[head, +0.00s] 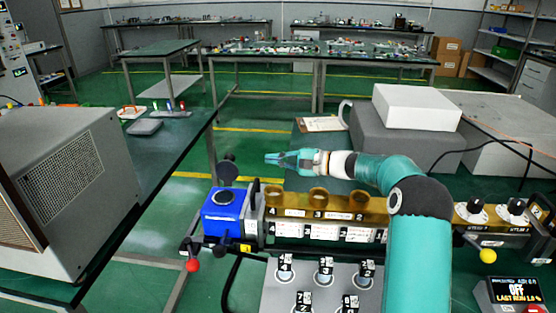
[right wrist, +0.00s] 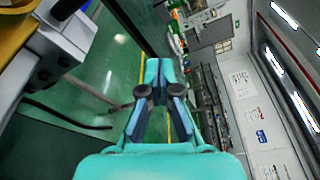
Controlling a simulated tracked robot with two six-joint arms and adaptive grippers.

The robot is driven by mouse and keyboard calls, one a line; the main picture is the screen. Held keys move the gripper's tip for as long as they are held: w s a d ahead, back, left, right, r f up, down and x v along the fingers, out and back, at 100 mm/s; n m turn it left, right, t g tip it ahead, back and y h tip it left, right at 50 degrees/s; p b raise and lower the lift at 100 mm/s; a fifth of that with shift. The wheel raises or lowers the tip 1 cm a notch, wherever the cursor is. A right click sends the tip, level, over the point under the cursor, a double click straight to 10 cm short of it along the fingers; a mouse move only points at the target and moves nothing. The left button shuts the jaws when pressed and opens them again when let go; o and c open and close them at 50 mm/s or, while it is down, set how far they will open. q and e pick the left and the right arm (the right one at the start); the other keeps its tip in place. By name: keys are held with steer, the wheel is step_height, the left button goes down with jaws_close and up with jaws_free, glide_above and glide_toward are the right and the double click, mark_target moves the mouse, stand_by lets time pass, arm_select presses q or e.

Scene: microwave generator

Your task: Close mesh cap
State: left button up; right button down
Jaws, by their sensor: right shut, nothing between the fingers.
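The mesh cap (head: 228,173) is a dark round disc that stands raised on the blue box (head: 224,217). The round opening (head: 223,198) in the top of the blue box is uncovered. My right gripper (head: 268,158) points left and is shut and empty. It is up and to the right of the cap in the head view, apart from it. In the right wrist view the same gripper (right wrist: 158,64) has its fingers together with nothing between them. The cap cannot be made out in that view. My left gripper is not in view.
A brass-coloured waveguide (head: 296,200) with round ports runs right from the blue box. A red-knobbed lever (head: 192,265) is at its lower left. A grey cabinet (head: 70,185) fills the left side. White and grey boxes (head: 417,106) stand behind my right arm.

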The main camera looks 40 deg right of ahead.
mark_target(229, 166)
steer(key=w+a, duration=0.5)
steer(key=a, duration=0.1)
steer(key=shift+a+r+p, duration=0.35)
steer(key=shift+r+p, duration=0.05)
steer(key=shift+p, duration=0.05)
